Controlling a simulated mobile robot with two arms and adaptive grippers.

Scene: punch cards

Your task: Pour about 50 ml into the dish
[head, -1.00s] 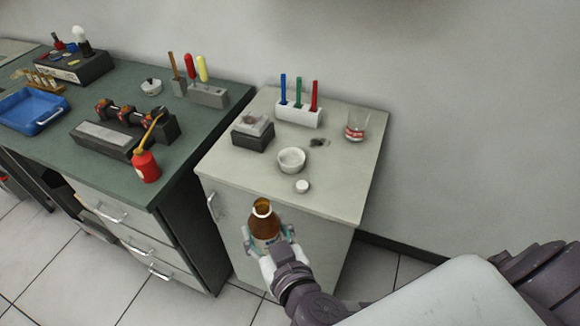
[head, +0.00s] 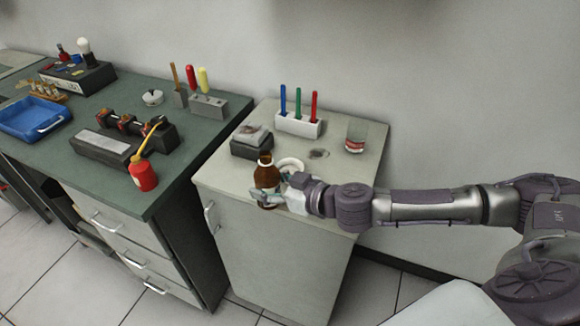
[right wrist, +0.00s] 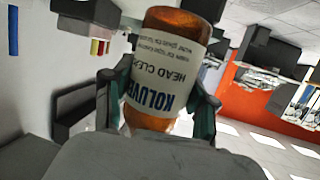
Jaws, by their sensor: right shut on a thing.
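A brown bottle (head: 266,174) with a pale label stands upright in my right gripper (head: 270,198) at the front of the light cabinet top. In the right wrist view the fingers clasp the bottle (right wrist: 172,70) from both sides across its label. The white dish (head: 290,163) is just behind and to the right of the bottle, partly hidden by the bottle and gripper. Whether the bottle rests on the top or hangs just above it, I cannot tell. My left gripper is out of view.
The green bench (head: 90,165) at left holds a red oil can (head: 143,173) and a blue tray (head: 33,118).

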